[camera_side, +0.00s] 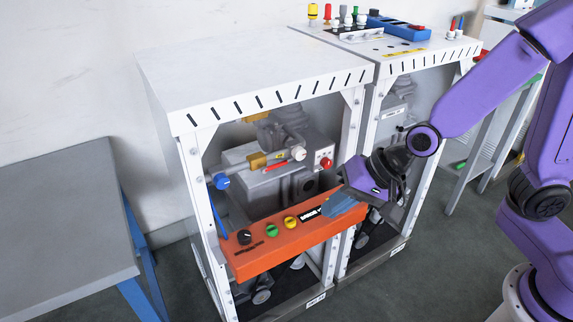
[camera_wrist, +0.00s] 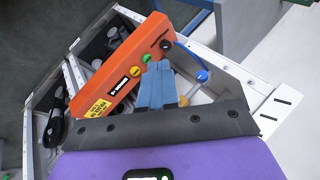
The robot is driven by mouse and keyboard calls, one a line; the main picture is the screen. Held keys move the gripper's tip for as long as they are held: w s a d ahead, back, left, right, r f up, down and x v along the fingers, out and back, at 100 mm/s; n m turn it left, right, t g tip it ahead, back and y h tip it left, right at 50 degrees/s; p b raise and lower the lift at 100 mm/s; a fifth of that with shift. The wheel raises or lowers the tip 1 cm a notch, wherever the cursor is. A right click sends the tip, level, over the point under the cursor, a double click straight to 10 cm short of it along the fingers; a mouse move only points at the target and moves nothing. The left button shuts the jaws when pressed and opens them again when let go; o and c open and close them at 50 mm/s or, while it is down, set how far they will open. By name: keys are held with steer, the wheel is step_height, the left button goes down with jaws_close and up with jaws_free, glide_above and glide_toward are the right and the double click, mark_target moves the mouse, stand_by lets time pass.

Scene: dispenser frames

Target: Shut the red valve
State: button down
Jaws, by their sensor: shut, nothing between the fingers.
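Inside the left dispenser frame, a thin red handle (camera_side: 275,167) lies along the pipework in the side view. A round red knob (camera_side: 326,163) sits on a small pale box to its right. I cannot tell for certain which of these is the red valve. Neither shows clearly in the wrist view. My gripper (camera_side: 328,208) is shut and empty, its blue-grey fingers in front of the right part of the orange panel (camera_side: 262,258), below and right of the red handle. In the wrist view the closed fingers (camera_wrist: 159,66) overlap the orange panel (camera_wrist: 103,82).
The orange panel carries black, green and yellow knobs and crosses the frame's front. A blue knob (camera_side: 222,181) is at the left post; it also shows in the wrist view (camera_wrist: 202,75). White posts bound the opening. A grey table (camera_side: 60,205) stands left.

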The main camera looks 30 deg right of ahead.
mark_target(282, 165)
steer(key=w+d+m+t+h, duration=0.2)
steer(key=w+m+t, duration=0.1)
steer(key=w+m, duration=0.3)
steer(key=w+d+f+m+t+h, duration=0.1)
steer(key=w+d+m+t+h, duration=0.1)
steer(key=w+m, duration=0.5)
steer(key=shift+d+t+h, duration=0.25)
steer(key=shift+t+h, duration=0.45)
steer(key=shift+w+f, duration=0.15)
steer(key=x, duration=1.3)
steer(key=shift+w+f, duration=0.2)
steer(key=shift+w, duration=0.15)
steer(key=shift+m, duration=0.3)
steer(key=shift+f+y, duration=0.15)
steer(key=shift+y, duration=0.25)
